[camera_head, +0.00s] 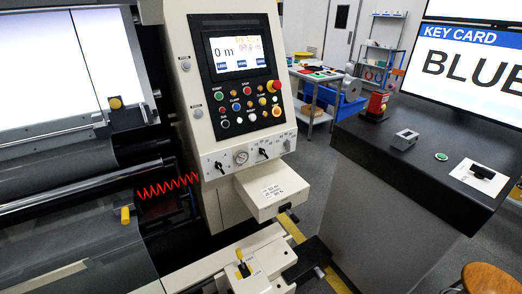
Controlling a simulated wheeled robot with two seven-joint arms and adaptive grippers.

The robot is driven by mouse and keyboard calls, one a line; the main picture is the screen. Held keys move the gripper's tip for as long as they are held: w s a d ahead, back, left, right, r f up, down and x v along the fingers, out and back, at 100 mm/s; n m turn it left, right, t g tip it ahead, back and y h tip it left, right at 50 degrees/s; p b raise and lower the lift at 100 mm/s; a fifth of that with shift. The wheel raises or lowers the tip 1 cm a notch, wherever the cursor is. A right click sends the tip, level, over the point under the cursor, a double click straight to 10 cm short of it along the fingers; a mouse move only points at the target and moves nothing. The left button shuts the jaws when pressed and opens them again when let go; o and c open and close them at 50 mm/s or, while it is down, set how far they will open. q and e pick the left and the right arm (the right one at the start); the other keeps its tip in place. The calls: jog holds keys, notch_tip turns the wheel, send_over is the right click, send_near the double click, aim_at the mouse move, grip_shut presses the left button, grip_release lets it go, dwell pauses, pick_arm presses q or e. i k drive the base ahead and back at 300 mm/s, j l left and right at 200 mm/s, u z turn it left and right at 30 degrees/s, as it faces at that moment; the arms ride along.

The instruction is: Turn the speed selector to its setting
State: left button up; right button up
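The machine's control panel (241,95) is a beige upright housing with a screen (238,52) reading "0 m" and several coloured buttons. Below the buttons, a lower strip carries two black rotary knobs: one at the left (219,166) and one at the right (263,153), with a round gauge (241,157) between them. Small marks surround the knobs, but they are too small to read, so I cannot tell which knob is the speed selector or where it points. Neither of my grippers shows in the head view.
A beige box with a printed label (272,190) juts out below the knobs. Rollers (80,195) and a red coiled cable (165,187) lie left. A dark counter (440,160) stands right, with a grey device (404,139) and a "KEY CARD BLUE" screen (470,60) above.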

aim_at(262, 151)
jog(key=i+l+u, duration=0.3)
jog(key=l, duration=0.25)
jog(key=l+u, duration=0.3)
jog(key=l, duration=0.3)
jog(key=i+l+u, duration=0.1)
jog(key=l+u, duration=0.2)
jog(key=l, duration=0.35)
